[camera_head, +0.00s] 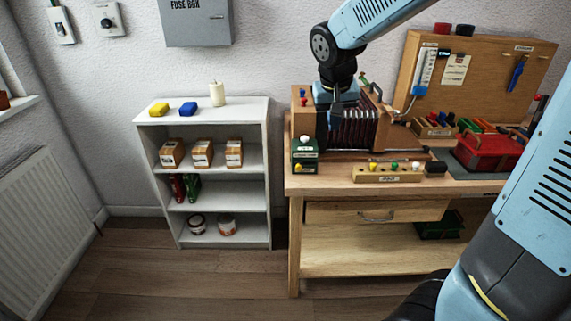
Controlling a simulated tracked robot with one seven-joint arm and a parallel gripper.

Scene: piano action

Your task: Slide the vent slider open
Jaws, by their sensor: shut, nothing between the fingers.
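My gripper (336,114) points down at the wooden case (387,133) on the workbench, in front of or just over its dark ribbed middle. The fingers are small and dark here, shut with nothing seen between them. I cannot tell whether they touch the case. I cannot pick out the vent slider for certain; my arm and gripper hide part of the case's top and ribbed front. A dark block (435,167) sits at the right end of a rail in front of the case.
A green box (305,154) and a wooden strip with coloured knobs (387,173) stand at the workbench's (480,187) front edge. A red toolbox (490,150) and a pegboard (480,75) are at right. A white shelf (207,106) stands left, with clear floor before it.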

